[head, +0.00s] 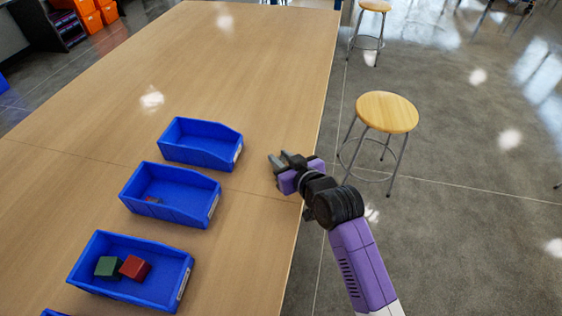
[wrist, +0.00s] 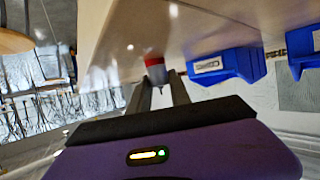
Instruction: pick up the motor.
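A small grey cylinder with a red end, which looks like the motor, sits between my fingertips in the wrist view (wrist: 155,70). It fills the gap, one finger on each side. In the head view my gripper (head: 279,162) is over the table's right edge, right of the blue bins and clear of them. Its fingers show there as dark grey prongs, and no red shows between them. Both fingers also show in the wrist view, where my gripper (wrist: 159,88) appears shut on the cylinder. A small red and dark piece (head: 153,199) lies in the middle blue bin, too small to identify.
The far blue bin (head: 199,155) looks empty. The near bin (head: 95,245) holds a green block (head: 109,267) and a red block (head: 134,268). The wooden table (head: 240,65) is bare beyond the bins. A round stool (head: 387,112) stands to the right.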

